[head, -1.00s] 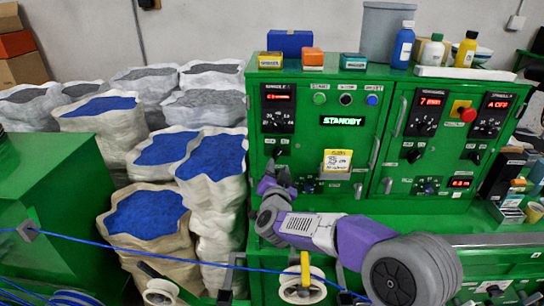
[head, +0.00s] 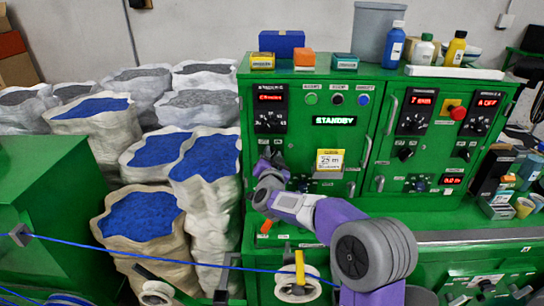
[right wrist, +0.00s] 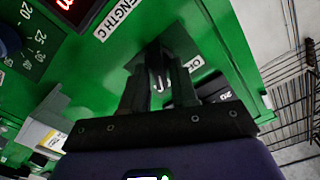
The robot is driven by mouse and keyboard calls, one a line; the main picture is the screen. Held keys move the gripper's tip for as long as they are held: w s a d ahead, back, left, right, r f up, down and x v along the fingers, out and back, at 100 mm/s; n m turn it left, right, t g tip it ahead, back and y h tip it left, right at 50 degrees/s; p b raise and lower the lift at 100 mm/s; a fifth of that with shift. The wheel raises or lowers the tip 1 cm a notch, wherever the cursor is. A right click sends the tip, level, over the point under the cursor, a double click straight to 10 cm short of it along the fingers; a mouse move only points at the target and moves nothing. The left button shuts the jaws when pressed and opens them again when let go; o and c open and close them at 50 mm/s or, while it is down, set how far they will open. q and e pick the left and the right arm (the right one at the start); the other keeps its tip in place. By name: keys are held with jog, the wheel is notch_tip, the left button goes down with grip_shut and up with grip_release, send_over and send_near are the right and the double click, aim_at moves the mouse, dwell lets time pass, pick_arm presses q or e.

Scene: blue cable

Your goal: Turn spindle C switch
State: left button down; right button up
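The green control cabinet (head: 300,135) carries a left-hand panel with a red display (head: 271,93) and a large dial (head: 269,120). The switch below that dial is hidden by my right gripper (head: 268,158) in the head view. In the right wrist view a dark switch lever (right wrist: 158,76) with a white mark stands between the two black fingers of my right gripper (right wrist: 159,72). The fingers straddle it with a gap between them; I cannot tell whether they touch it. My left gripper is out of view.
A yellow card (head: 329,160) is on the cabinet front, right of my gripper. Bottles and small boxes stand on top (head: 284,43). White sacks (head: 207,180) of blue granules stand at left. A blue cable (head: 160,260) crosses the foreground.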

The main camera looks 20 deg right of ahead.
grip_shut()
jog(key=shift+r, duration=0.1)
jog(key=shift+w+a+n+p, duration=0.1)
jog(key=shift+a+n+p, duration=0.05)
jog(key=shift+n+p, duration=1.5)
jog(key=shift+w+a+n+p, duration=0.1)
jog(key=shift+n+p, duration=0.9)
jog(key=shift+n, duration=1.3)
jog(key=shift+a+n+p, duration=0.15)
jog(key=shift+n+p, duration=1.2)
jog(key=shift+n, duration=0.6)
jog(key=shift+o, duration=1.2)
grip_release()
